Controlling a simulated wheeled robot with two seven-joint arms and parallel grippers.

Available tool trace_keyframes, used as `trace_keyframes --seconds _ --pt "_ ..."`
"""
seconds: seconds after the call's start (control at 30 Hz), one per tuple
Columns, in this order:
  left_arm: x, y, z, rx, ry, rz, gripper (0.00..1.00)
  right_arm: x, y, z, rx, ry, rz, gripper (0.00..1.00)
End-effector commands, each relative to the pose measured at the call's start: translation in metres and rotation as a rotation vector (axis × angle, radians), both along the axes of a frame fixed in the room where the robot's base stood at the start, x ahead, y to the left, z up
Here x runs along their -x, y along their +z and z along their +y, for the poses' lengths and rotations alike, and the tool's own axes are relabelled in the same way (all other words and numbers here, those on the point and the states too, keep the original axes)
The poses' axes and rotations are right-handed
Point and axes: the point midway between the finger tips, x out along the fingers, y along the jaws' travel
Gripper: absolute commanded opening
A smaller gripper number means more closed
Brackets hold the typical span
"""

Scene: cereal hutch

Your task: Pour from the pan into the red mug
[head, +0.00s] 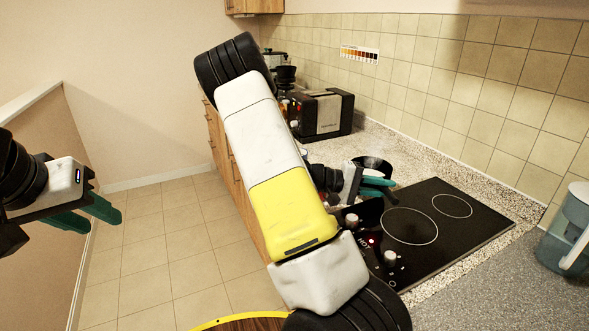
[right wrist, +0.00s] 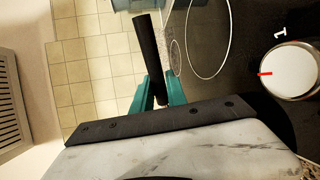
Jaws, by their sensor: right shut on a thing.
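The black pan (head: 372,163) shows in the head view as a dark rounded shape just behind my right gripper, partly hidden by it. My right gripper (head: 380,187) is beyond the far left corner of the cooktop, with its teal fingers close together. In the right wrist view, the fingers (right wrist: 160,92) are shut around a black bar, which looks like the pan's handle (right wrist: 148,45). The pan's bowl and contents cannot be made out there. My left gripper (head: 100,222) is at the left over the floor, open and empty. I see no red mug in either view.
A black cooktop (head: 440,215) with knobs fills the near counter; one knob (right wrist: 290,70) shows in the right wrist view. A toaster (head: 322,114) and a coffee maker (head: 283,75) stand farther back. A bluish jug (head: 568,235) is at the right. My right arm hides the middle.

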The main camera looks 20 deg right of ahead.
Motion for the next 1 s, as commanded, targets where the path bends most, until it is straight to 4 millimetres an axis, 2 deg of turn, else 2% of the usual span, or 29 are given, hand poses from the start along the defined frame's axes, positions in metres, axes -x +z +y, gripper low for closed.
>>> trace_keyframes --seconds 0.27,0.7,1.0 --pt "0.000 0.000 0.000 0.000 0.000 0.000 0.36 -0.004 0.008 0.011 0.104 0.003 0.032 0.00" --pt "0.000 0.000 0.000 0.000 0.000 0.000 0.36 -0.014 0.029 0.042 0.370 0.002 0.116 0.00" --pt "0.000 0.000 0.000 0.000 0.000 0.000 0.36 -0.019 0.037 0.056 0.481 0.002 0.152 0.00"
